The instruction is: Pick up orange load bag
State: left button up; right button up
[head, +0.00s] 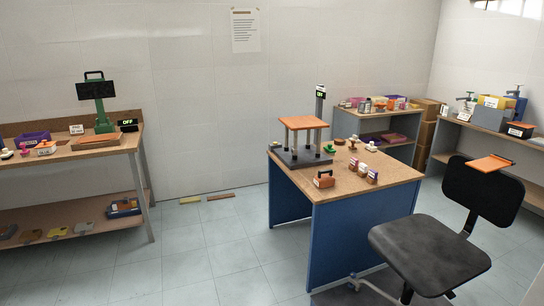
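A small orange block-like item with a dark handle (324,181) sits upright on the near edge of the blue desk (350,187); it looks like the orange load bag, but its label is too small to read. Another small orange item with a pale label (45,148) lies on the left bench among other small things. Neither of my grippers shows in the head view.
A test stand with an orange top plate (303,123) stands on the desk, with small boxes (371,177) near the right edge. A black chair (430,252) blocks the desk's right front. A left bench (100,153) lines the wall. Open floor (205,262) lies between.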

aim_at(321, 181)
jog(key=i+u, duration=0.35)
jog(key=i, duration=1.35)
jog(key=i+z, duration=0.6)
jog(key=z, duration=0.2)
jog(key=i+z, duration=0.3)
jog(key=z, duration=0.15)
